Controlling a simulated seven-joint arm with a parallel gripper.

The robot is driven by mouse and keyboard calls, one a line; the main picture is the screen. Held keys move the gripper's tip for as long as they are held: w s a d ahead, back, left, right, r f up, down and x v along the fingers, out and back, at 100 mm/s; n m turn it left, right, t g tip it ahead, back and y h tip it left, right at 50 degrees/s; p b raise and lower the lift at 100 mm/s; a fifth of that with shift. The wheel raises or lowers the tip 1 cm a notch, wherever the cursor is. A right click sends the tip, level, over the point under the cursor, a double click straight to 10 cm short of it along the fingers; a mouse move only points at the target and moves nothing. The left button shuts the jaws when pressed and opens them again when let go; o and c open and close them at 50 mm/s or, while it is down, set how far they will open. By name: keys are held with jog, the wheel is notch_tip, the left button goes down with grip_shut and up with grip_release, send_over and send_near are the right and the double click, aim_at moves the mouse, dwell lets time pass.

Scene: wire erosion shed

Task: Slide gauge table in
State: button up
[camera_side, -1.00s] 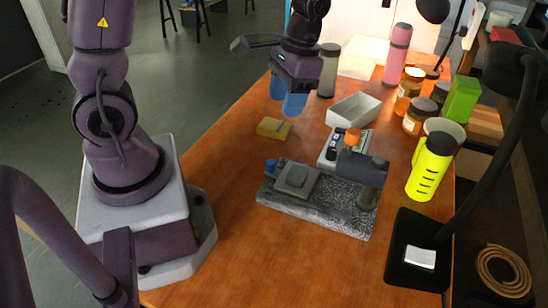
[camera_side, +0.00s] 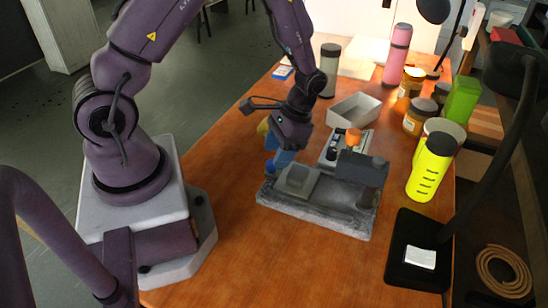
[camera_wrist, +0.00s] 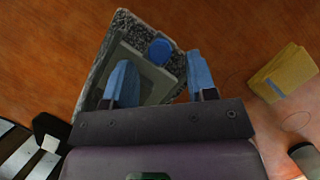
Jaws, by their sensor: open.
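My gripper (camera_side: 281,163) is low over this end, blue fingers pointing down. In the wrist view, the open fingers (camera_wrist: 159,62) straddle the line of the blue knob (camera_wrist: 160,49) and the grey plate (camera_wrist: 150,72). Whether they touch anything is unclear.
A yellow block (camera_wrist: 285,72) lies beside the gauge. A grey tray (camera_side: 353,110), jars (camera_side: 418,116), a yellow-green bottle (camera_side: 430,167), a pink bottle (camera_side: 397,55) and a black lamp base (camera_side: 417,250) stand behind and right. The bench in front of the gauge is clear.

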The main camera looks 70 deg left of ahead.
aim_at(293, 170)
jog(key=shift+x, duration=1.25)
grip_shut()
jog(key=w+d, duration=0.3)
jog(key=shift+w+d, duration=0.3)
jog(key=shift+w, duration=0.1)
grip_release()
jog(key=v, duration=1.3)
jog(key=shift+s, duration=0.15)
